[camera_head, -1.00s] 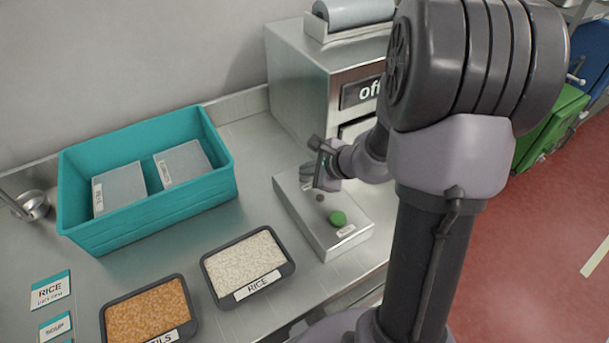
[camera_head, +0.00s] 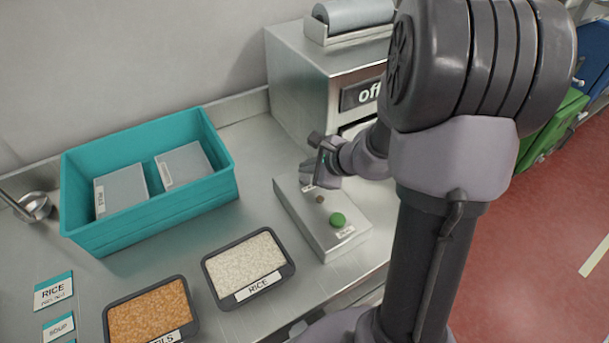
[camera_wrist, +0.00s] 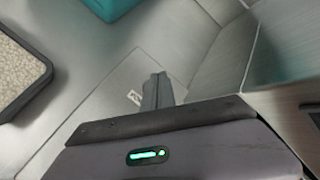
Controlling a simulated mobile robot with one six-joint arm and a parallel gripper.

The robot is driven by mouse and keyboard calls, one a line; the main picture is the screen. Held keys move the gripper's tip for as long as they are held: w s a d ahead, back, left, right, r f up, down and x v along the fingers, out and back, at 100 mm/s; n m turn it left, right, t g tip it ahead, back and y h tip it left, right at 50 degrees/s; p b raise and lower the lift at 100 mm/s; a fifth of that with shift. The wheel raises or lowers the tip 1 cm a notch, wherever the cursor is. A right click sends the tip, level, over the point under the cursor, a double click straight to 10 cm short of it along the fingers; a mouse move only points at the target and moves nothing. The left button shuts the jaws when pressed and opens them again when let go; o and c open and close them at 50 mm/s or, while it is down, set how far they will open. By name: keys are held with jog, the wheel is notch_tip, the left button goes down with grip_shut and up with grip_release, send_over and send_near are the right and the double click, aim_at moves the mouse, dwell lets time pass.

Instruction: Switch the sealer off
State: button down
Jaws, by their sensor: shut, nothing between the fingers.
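The sealer (camera_head: 298,96) is a steel cabinet with a dark sign (camera_head: 360,93) showing "off"; my arm covers the sign's right end. In front of it lies a flat grey control box (camera_head: 312,232) with a green button (camera_head: 338,219) near its front end and a small brownish dot (camera_head: 320,198) behind that. My gripper (camera_head: 308,178) is shut and empty, over the back end of the box. Its fingers hide what is under them. In the wrist view the shut fingers (camera_wrist: 158,90) point at the box beside a small white label (camera_wrist: 134,97).
A teal crate (camera_head: 150,223) with two grey lidded packs stands left. Trays of rice (camera_head: 246,267) and orange lentils (camera_head: 150,312) lie in front. A film roll (camera_head: 352,12) sits on the sealer. Bare steel counter separates crate and box.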

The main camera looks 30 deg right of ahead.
aim_at(305, 180)
notch_tip(305, 180, up, 5)
jog(key=p, duration=0.4)
jog(key=shift+r, duration=0.1)
jog(key=shift+a+r, duration=0.1)
jog(key=shift+a, duration=0.15)
jog(key=s+a+r+n+g+y+b, duration=0.1)
jog(key=s+a+r+n, duration=0.35)
jog(key=a, duration=0.35)
jog(key=s+a+r+n+g+y+b, duration=0.1)
jog(key=s+a+r+n+y, duration=0.2)
jog(key=a+n, duration=0.4)
jog(key=s+a+r+n+h, duration=0.1)
jog(key=s+n+h, duration=0.1)
jog(key=s+n, duration=0.2)
jog(key=s+a+r+n+g+h+b, duration=0.1)
jog(key=s+n, duration=0.3)
jog(key=s, duration=0.6)
jog(key=shift+s+a+r+h, duration=0.2)
jog(key=shift+s+a+h, duration=0.15)
jog(key=shift+h, duration=0.25)
